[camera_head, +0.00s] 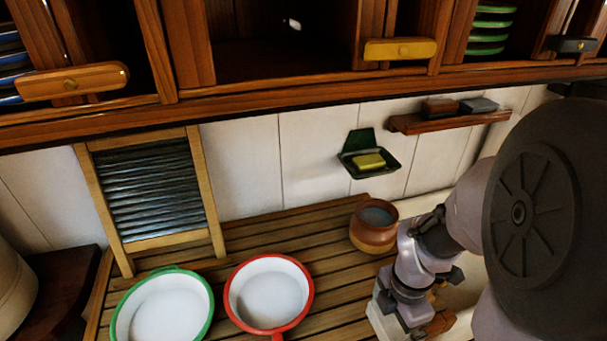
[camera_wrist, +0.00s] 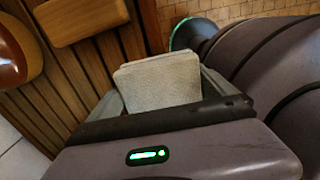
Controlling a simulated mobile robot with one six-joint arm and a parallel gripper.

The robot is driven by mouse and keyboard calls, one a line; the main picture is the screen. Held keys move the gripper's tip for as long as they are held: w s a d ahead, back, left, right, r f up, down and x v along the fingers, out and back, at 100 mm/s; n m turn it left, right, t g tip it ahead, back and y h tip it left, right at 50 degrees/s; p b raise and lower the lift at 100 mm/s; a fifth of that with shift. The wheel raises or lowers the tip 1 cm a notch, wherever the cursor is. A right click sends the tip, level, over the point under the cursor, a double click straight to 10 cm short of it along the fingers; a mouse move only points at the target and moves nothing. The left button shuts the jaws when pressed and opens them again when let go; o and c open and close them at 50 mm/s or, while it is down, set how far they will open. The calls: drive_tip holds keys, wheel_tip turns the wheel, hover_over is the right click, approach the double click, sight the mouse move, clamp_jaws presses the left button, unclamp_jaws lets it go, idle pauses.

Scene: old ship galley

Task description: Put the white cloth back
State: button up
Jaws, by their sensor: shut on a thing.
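My gripper (camera_wrist: 163,104) is shut on the white cloth (camera_wrist: 157,78). In the wrist view the cloth is a pale, folded, rounded square that stands out between the two fingers. The slatted wooden board (camera_wrist: 75,75) lies beneath it; I cannot tell the gap. In the head view my gripper (camera_head: 402,316) points down at the lower right, right of the brown pot (camera_head: 374,224). The cloth is hard to tell from the pale parts around the gripper there.
A green-rimmed basin (camera_head: 165,312) and a red-rimmed pan (camera_head: 269,293) stand on the slats. A washboard (camera_head: 152,190) leans on the tiles. A soap dish (camera_head: 369,164) and a small wooden shelf (camera_head: 449,122) hang on the wall. Cabinets (camera_head: 270,85) overhang above. A wooden block (camera_wrist: 80,18) lies beyond my gripper.

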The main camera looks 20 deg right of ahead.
hover_over(360, 306)
drive_tip(key=shift+w+f+b, duration=0.15)
drive_tip(key=shift+f+b, duration=0.3)
drive_tip(key=shift+f, duration=0.25)
wheel_tip(360, 306, down, 4)
drive_tip(key=shift+r+b, duration=0.2)
drive_tip(key=shift+b, duration=0.5)
